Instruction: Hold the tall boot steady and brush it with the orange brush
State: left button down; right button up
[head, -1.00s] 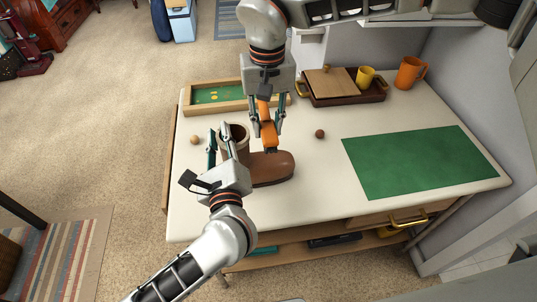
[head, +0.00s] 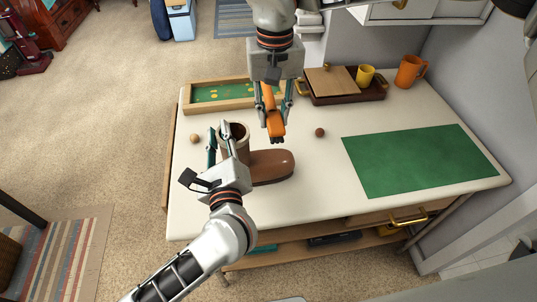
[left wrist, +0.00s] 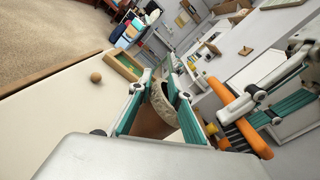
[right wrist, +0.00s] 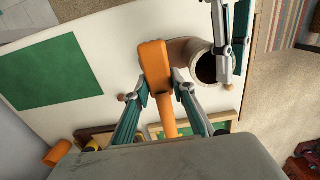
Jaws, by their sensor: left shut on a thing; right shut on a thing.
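The tall brown boot (head: 268,166) stands on the white table with its toe to the right. Its open top also shows in the right wrist view (right wrist: 205,66). My left gripper (head: 228,140) is shut on the wall of the boot's shaft, as the left wrist view (left wrist: 160,95) shows. My right gripper (head: 273,108) is shut on the orange brush (head: 271,112). It holds the brush above the table, just behind the boot, with the head pointing toward the front. I cannot tell whether the brush touches the boot; they look apart in the head view. The boot's sole is largely hidden.
A wooden tray with a green bed (head: 216,106) lies behind the boot. A dark tray (head: 346,98) with a board and yellow cup (head: 365,76), and an orange mug (head: 410,71), stand at the back. Two small balls (head: 194,139) (head: 319,132) flank the boot. A green mat (head: 415,163) lies right.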

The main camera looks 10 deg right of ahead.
pick_arm(q)
jog(key=shift+f, duration=0.5)
pick_arm(e)
jog(key=d+r, duration=0.3)
jog(key=d, duration=0.2)
jog(key=shift+s+d+r, duration=0.15)
jog(key=shift+s+d, duration=0.1)
jog(key=shift+d, duration=0.1)
pick_arm(q)
jog(key=c, duration=1.8)
grip_release()
jog(key=shift+a, duration=0.1)
pick_arm(e)
jog(key=shift+a, duration=0.15)
pick_arm(q)
jog(key=shift+r, duration=0.3)
jog(key=s+r, duration=0.1)
jog(key=s, duration=0.1)
jog(key=s+r, duration=0.3)
jog(key=s, duration=0.2)
jog(key=shift+d+r, duration=0.25)
jog(key=shift+r, duration=0.15)
pick_arm(e)
jog(key=shift+f, duration=0.2)
pick_arm(q)
jog(key=shift+r, duration=0.15)
